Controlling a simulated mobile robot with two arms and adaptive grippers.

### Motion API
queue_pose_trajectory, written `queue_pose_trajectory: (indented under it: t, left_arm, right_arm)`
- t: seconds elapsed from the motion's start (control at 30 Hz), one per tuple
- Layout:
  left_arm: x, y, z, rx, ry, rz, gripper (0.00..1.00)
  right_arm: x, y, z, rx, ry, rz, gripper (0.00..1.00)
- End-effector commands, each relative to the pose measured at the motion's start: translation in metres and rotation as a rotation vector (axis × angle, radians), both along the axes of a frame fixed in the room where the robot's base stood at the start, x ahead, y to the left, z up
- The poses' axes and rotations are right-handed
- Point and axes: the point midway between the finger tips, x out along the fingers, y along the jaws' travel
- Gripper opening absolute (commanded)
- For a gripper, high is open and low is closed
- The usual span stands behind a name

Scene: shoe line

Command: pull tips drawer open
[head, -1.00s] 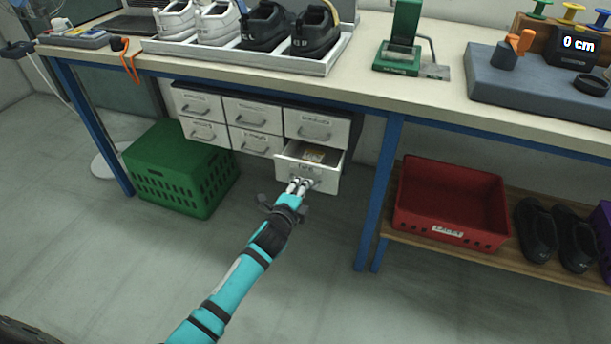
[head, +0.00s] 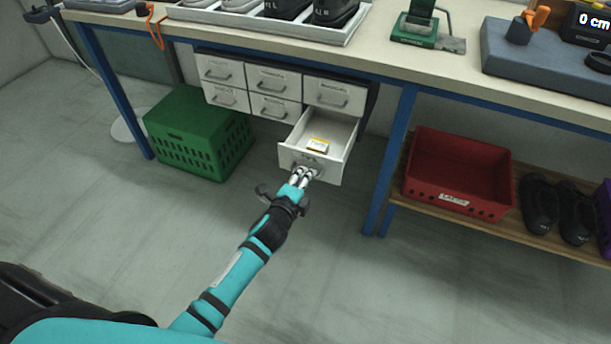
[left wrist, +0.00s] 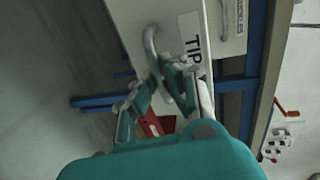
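The tips drawer (head: 297,158) is the bottom right one of a white drawer unit under the workbench. The fingers look closed on the handle. My right gripper is not in view.
The other drawers (head: 274,80) are shut. A green crate (head: 190,150) stands on the floor to the left. A blue bench leg (head: 395,150) and a red crate (head: 455,200) on a low shelf are to the right. The floor before the drawers is clear.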

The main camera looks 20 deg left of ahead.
Motion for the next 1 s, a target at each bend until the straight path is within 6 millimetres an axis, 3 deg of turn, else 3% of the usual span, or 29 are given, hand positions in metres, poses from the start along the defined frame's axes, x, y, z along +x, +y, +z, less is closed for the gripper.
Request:
queue_pose_trajectory:
  t: [0.07,0.1,0.3,0.67,1.0]
  left_arm:
    - [0.0,0.001,-0.001,-0.001,0.002,0.001,0.0]
    - [0.0,0.001,-0.001,-0.001,0.002,0.001,0.09]
    - [0.0,0.0,-0.001,-0.001,0.001,0.001,0.32]
    - [-0.009,0.001,0.001,0.0,0.002,0.0,0.32]
    - [-0.077,0.003,0.015,0.0,0.004,0.0,0.32]
  right_arm:
    - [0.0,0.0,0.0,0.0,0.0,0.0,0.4]
    - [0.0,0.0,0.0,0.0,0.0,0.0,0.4]
    - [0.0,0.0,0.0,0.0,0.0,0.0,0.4]
    - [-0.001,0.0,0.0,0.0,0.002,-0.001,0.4]
    - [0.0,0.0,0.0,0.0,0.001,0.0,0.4]
